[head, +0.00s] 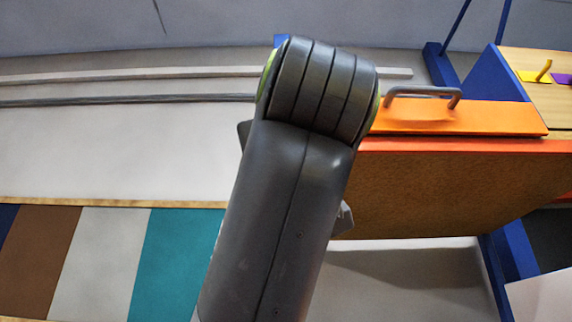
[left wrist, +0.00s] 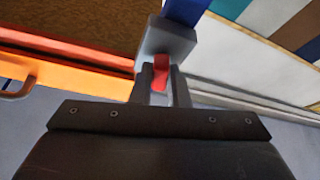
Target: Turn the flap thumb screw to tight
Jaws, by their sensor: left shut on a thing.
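The red thumb screw (left wrist: 161,71) shows in the left wrist view, in front of a grey block (left wrist: 168,42). My left gripper (left wrist: 161,80) has one dark finger on each side of the screw and is shut on it. How far the screw is turned cannot be told. In the head view my large grey arm link hides the screw and the left gripper. The orange flap (head: 460,116) with its grey handle (head: 423,91) lies right of the arm. My right gripper is in neither view.
Brown, white and teal panels (head: 178,262) lie at the lower left in the head view. Pale rails (head: 130,75) run behind. Blue frame posts (head: 510,245) and a wooden board with yellow (head: 531,76) and purple (head: 562,79) pieces stand at right.

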